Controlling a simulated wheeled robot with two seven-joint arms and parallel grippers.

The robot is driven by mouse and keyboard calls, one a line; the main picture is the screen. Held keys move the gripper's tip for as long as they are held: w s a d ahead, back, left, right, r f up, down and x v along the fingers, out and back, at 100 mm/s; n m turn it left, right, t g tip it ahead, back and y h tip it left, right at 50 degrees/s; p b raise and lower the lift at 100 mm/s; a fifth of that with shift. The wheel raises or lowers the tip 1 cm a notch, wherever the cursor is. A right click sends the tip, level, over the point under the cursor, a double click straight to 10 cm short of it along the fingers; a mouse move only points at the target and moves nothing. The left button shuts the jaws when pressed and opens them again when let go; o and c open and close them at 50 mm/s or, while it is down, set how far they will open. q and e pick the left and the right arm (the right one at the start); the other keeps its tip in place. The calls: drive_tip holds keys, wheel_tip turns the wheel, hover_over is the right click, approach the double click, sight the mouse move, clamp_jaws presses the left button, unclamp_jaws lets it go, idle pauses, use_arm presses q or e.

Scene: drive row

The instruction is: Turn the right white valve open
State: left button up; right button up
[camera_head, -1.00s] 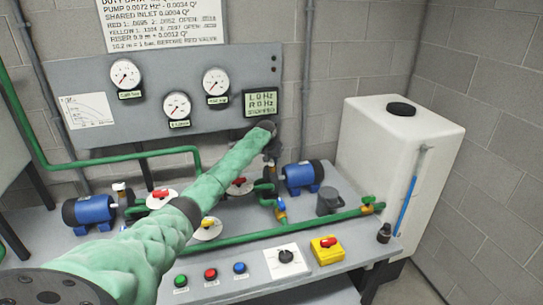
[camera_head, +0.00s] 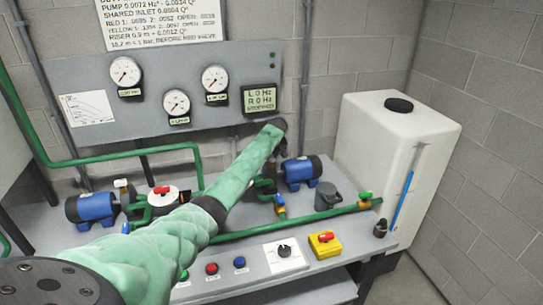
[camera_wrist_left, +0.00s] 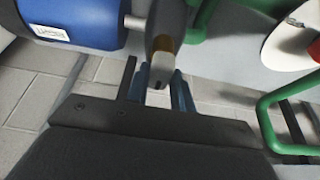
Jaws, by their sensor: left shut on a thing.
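The right white valve is mostly hidden behind my left arm in the head view. In the left wrist view its pale handle (camera_wrist_left: 160,68) stands between the two fingers of my left gripper (camera_wrist_left: 160,88), below a brass-coloured and grey fitting. The gripper is shut on this handle. In the head view my left gripper (camera_head: 280,152) is small and partly hidden under the wrist, beside the right blue pump (camera_head: 301,171). That pump also shows in the left wrist view (camera_wrist_left: 75,20). The valve's exact angle is hard to tell. My right gripper is not in view.
The left blue pump (camera_head: 92,209) has its own white-handled valve (camera_head: 121,185). A red handle (camera_head: 162,190) sits on a white disc. Green pipes run around the gripper. The gauge panel (camera_head: 230,75) is behind, the white tank (camera_head: 385,150) right. A control panel (camera_head: 285,253) lies in front.

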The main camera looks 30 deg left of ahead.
use_arm(q)
drive_tip(key=shift+r, duration=0.2)
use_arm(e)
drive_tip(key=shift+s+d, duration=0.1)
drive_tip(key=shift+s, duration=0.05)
use_arm(q)
drive_tip(key=o, duration=1)
drive_tip(key=shift+f, duration=0.1)
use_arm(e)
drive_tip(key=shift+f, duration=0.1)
use_arm(q)
drive_tip(key=shift+d+r, duration=0.1)
drive_tip(key=shift+r, duration=0.1)
drive_tip(key=b+v, duration=0.3)
drive_tip(key=v, duration=0.4)
drive_tip(key=shift+r, duration=0.15)
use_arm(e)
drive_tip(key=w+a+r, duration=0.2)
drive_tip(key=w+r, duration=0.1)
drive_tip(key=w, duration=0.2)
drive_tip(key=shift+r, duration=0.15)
